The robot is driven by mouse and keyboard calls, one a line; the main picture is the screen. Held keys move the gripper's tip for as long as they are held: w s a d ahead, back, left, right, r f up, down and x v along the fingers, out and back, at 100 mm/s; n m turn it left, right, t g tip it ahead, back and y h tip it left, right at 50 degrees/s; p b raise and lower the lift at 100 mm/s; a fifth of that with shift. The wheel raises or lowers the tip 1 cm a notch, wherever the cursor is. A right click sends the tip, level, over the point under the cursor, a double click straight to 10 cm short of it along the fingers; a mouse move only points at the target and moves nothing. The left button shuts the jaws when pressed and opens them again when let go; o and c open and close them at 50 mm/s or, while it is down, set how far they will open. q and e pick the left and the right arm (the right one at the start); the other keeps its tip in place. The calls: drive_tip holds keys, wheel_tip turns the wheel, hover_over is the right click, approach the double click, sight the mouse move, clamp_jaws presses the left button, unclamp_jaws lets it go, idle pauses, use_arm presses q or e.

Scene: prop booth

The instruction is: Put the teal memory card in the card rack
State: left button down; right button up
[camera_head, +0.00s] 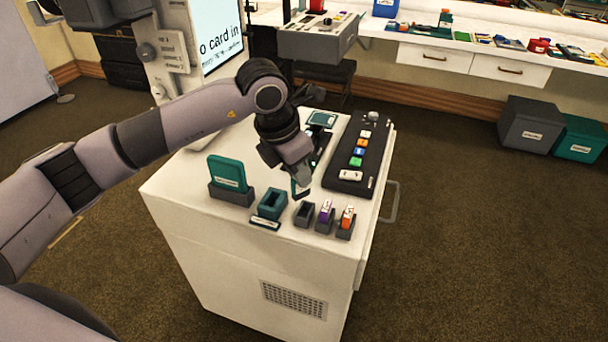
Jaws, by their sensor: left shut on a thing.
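My left gripper (299,182) points down over the top of a white cabinet (190,240). It is shut on a small, dark teal-edged piece (301,190), likely the teal memory card, mostly hidden by the fingers. Just in front stands a row of small holders: a teal one (271,207) with an open top and a label, an empty dark grey one (304,214), one with a purple piece (325,213) and one with an orange-and-white piece (347,217). I cannot tell which is the card rack. My right gripper is not in view.
A larger teal panel (228,173) stands upright in a grey base left of the row. A dark console with coloured buttons (358,155) lies to the right. A teal-topped device (321,119) is behind the gripper. A lit screen (218,35) stands at the back.

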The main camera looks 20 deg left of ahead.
sight(304, 192)
use_arm(q)
drive_tip(key=n, duration=0.2)
drive_tip(key=w+f+n+b, duration=0.1)
drive_tip(key=shift+d+y, duration=0.25)
drive_tip(key=shift+y, duration=0.15)
drive_tip(key=shift+w+f+n+t+y+b, duration=0.15)
drive_tip(key=shift+w+f+n+y+b, duration=0.1)
drive_tip(key=shift+f+n+b, duration=0.65)
drive_tip(key=shift+w+f+n+t+y+b, duration=0.2)
drive_tip(key=shift+f+n+b, duration=0.25)
drive_tip(key=shift+f+n, duration=0.7)
drive_tip(key=shift+f, duration=0.1)
drive_tip(key=shift+f+b, duration=0.4)
drive_tip(key=shift+b, duration=0.25)
drive_tip(key=shift+f+b, duration=0.5)
drive_tip(key=shift+f, duration=0.1)
